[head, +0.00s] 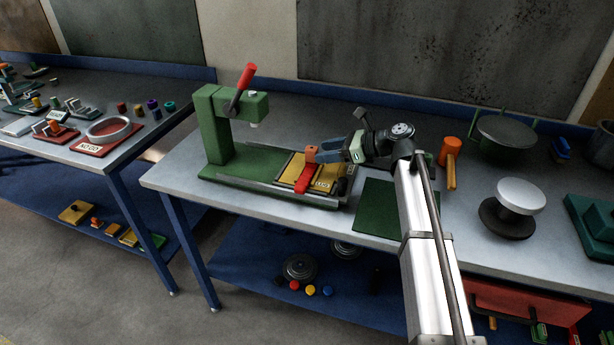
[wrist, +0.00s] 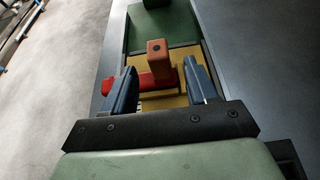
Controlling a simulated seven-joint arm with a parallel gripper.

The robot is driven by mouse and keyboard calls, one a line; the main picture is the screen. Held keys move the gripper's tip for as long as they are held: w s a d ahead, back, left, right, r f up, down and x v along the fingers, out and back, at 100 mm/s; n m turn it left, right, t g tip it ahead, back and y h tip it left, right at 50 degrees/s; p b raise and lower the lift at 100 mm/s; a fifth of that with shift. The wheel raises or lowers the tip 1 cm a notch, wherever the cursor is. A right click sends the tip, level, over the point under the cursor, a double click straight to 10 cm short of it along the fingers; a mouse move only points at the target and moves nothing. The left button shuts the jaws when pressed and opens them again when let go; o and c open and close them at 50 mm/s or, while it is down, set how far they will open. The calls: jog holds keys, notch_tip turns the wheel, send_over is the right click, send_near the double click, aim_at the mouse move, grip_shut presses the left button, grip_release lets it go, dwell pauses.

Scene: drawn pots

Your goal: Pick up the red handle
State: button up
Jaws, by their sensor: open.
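A red handle (head: 305,180) lies low on a yellow plate (head: 326,185) in the green press; it shows as a red bar (wrist: 146,83) in the wrist view. An orange-brown block (head: 312,151) stands at it and shows between my fingers in the wrist view (wrist: 158,55). A second red handle (head: 247,77) tops the press lever. My gripper (head: 323,152) is open, its blue fingers (wrist: 159,66) on either side of the block and above the plate. Whether a finger touches the bar or block is unclear.
The green press (head: 220,133) stands left of my gripper. A green mat (head: 378,212) lies bare to the right. An orange cylinder tool (head: 450,151) and a white-topped round stand (head: 520,195) are further right on the grey bench.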

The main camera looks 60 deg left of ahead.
aim_at(306, 154)
jog(key=shift+x, duration=3.5)
jog(key=shift+c, duration=0.4)
grip_shut()
jog(key=shift+r, duration=0.1)
notch_tip(306, 154, up, 10)
jog(key=shift+f, duration=0.1)
